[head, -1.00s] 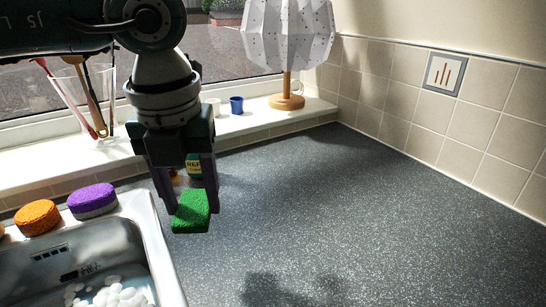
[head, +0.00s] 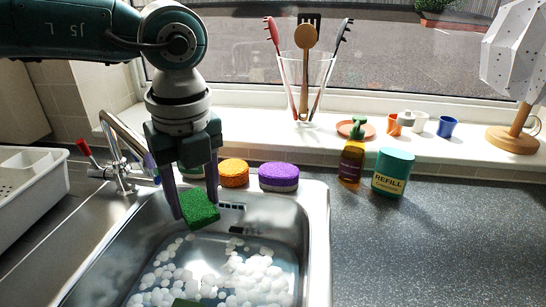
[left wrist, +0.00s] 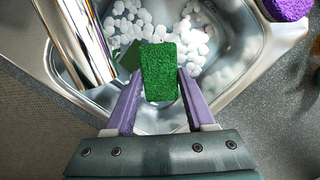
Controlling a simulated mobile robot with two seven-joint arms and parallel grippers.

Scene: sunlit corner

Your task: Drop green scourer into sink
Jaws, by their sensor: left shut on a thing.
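The green scourer (head: 199,208) is a small green block between the fingers of my left gripper (head: 197,200). The gripper is shut on it and holds it above the sink basin, near its back left part. The left wrist view shows the scourer (left wrist: 159,72) between the two purple fingers, with the basin beneath. The metal sink (head: 318,235) holds water with white foam (head: 250,275). Another dark green piece (head: 186,303) shows in the basin at the bottom edge of the head view. My right gripper is not in view.
A tap (head: 125,150) with a red-tipped handle stands left of the gripper. Orange (head: 233,173) and purple (head: 279,177) sponges lie on the back rim. A soap bottle (head: 352,160) and green refill tub (head: 392,172) stand right. A white rack (head: 30,190) is at far left.

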